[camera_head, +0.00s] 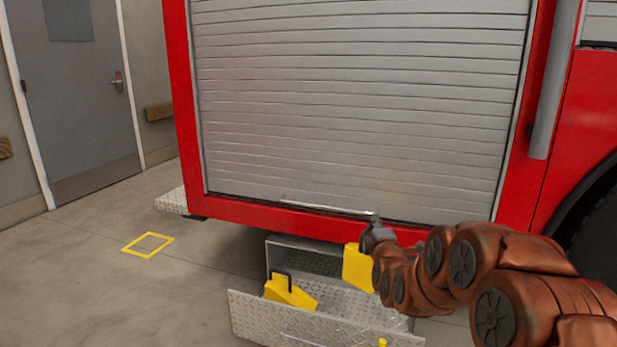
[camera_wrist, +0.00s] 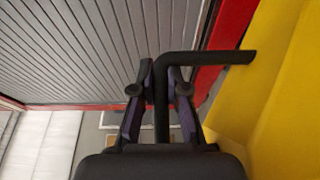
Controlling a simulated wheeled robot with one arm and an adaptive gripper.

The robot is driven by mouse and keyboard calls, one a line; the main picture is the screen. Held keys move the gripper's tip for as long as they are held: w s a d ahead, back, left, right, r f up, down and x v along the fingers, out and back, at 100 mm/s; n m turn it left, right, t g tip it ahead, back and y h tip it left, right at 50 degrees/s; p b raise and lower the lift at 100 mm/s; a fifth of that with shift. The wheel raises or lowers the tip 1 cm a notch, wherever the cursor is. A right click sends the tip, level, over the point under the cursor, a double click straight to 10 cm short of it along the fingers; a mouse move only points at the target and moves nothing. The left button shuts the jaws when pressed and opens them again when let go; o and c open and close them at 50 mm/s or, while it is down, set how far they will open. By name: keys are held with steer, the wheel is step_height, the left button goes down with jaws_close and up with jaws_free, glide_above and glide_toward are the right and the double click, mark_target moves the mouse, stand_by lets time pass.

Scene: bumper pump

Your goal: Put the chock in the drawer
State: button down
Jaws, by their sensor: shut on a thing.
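A yellow chock (camera_head: 358,268) hangs at my gripper (camera_head: 374,232) in the head view, above the right part of the open drawer (camera_head: 262,318). In the wrist view my gripper (camera_wrist: 159,92) is shut on the chock's black bar handle (camera_wrist: 205,62), and the yellow body of the chock (camera_wrist: 280,90) fills the right side. The drawer has a diamond-plate front and is pulled out from under the red truck. A second yellow chock (camera_head: 290,293) with a black handle lies in the drawer's left part. My arm hides some of the drawer's right end.
The red truck's closed grey roller shutter (camera_head: 350,100) rises behind my gripper, with a handle bar (camera_head: 325,208) at its bottom. A yellow square outline (camera_head: 148,244) is marked on the floor at left. A grey door (camera_head: 80,100) stands further back. The floor at left is clear.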

step_height(320, 180, up, 35)
steer(key=p, duration=3.4)
steer(key=shift+r, duration=0.3)
steer(key=shift+a, duration=0.2)
